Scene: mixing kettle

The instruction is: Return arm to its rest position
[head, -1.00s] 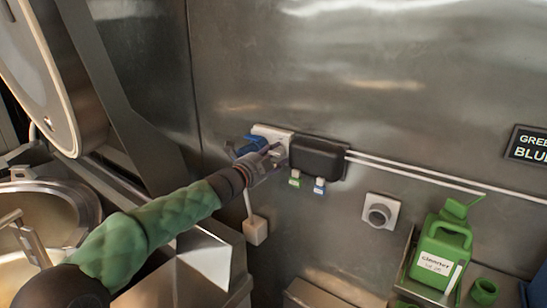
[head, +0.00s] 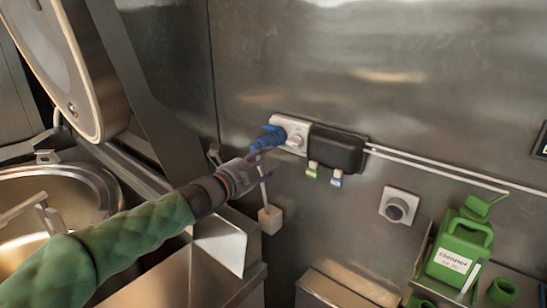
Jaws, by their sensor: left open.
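My left arm in its green sleeve comes in from the lower left of the head view. My left gripper (head: 264,163) is open, with no object seen in its jaws. It is just below and left of a white wall socket box (head: 291,130) with a blue plug-like part (head: 268,138) on its left side. The gripper appears apart from both, though the depth gap is hard to judge. My right gripper is not in view.
A black box (head: 336,149) with green and blue tags adjoins the socket. The kettle (head: 98,187) with its raised lid (head: 62,62) is at left. A green cleaner jug (head: 461,247) sits on a wall shelf at right. A round wall fitting (head: 397,208) is between.

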